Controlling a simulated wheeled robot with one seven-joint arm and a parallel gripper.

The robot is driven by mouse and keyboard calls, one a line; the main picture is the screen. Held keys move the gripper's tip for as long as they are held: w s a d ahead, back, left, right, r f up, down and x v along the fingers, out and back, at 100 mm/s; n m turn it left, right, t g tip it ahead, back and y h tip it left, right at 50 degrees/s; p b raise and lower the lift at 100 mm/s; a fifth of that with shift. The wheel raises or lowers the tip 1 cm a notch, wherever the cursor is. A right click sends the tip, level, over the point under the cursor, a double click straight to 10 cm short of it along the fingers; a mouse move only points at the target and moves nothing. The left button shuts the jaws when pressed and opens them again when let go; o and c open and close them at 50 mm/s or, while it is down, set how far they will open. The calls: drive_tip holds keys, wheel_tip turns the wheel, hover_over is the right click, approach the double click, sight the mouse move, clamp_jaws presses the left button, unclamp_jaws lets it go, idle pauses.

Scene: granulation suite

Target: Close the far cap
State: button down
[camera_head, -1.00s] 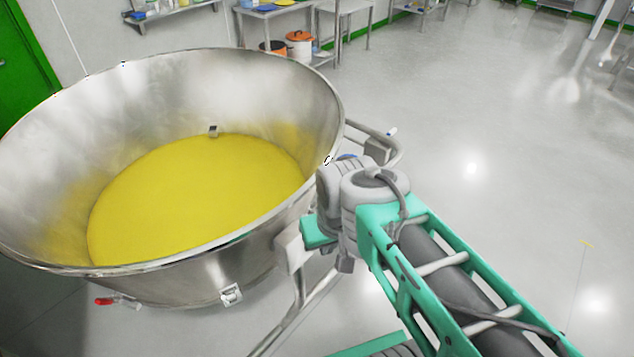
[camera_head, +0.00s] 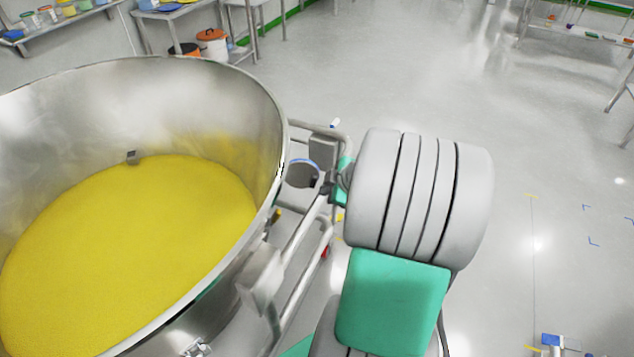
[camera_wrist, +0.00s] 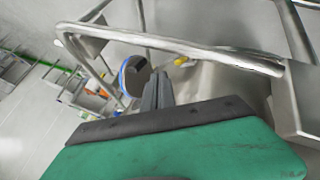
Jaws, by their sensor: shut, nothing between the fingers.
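A round grey cap (camera_head: 302,174) with a blue rim shows beyond the right side of the steel bowl (camera_head: 268,100), near its tube frame. It also shows in the wrist view as a grey disc with a blue edge (camera_wrist: 136,76). I cannot tell whether it is seated or swung open. My gripper (camera_head: 328,186) is small and partly hidden behind my arm in the head view, just right of the cap. In the wrist view my gripper (camera_wrist: 158,88) is shut and empty, its fingertips close to the disc's right edge. I cannot tell whether they touch.
Bent steel tubes (camera_wrist: 170,42) run around the cap, close to the gripper. A yellow part (camera_wrist: 182,61) sits just beyond the fingertips. The bowl holds yellow powder (camera_head: 130,240). Open floor (camera_head: 440,80) lies to the right.

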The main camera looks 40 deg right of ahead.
sight(312, 186)
drive_tip(key=x, duration=0.6)
drive_tip(key=shift+a+f, duration=0.1)
drive_tip(key=shift+a, duration=0.1)
drive_tip(key=w+d, duration=0.2)
drive_tip(key=w, duration=0.1)
drive_tip(key=shift+w+d+f, duration=0.15)
drive_tip(key=shift+f, duration=0.05)
drive_tip(key=shift+w+d, duration=0.1)
drive_tip(key=shift+w, duration=0.1)
drive_tip(key=shift+d, duration=0.15)
drive_tip(key=shift+d+f, duration=0.15)
